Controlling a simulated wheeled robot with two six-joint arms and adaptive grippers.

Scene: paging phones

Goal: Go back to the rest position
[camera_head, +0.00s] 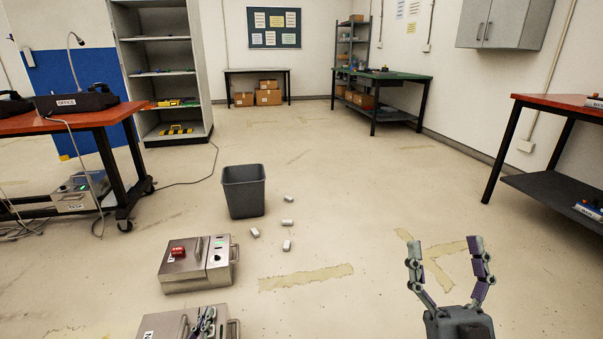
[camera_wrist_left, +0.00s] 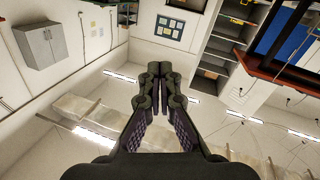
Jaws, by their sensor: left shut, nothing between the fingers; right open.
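My left gripper (camera_head: 206,322) is at the bottom edge of the head view, in front of a metal box from this viewpoint. In the left wrist view its fingers (camera_wrist_left: 154,72) are together with nothing between them. That view is turned over, with ceiling lights in its lower part. My right gripper (camera_head: 446,243) stands upright at the lower right of the head view, fingers spread and empty, with bare floor behind it.
A metal box with a red button (camera_head: 193,263) is on the floor; another metal box (camera_head: 160,325) is nearer. A grey bin (camera_head: 244,190) has several small white pieces beside it. Red-topped tables stand left (camera_head: 75,122) and right (camera_head: 560,102).

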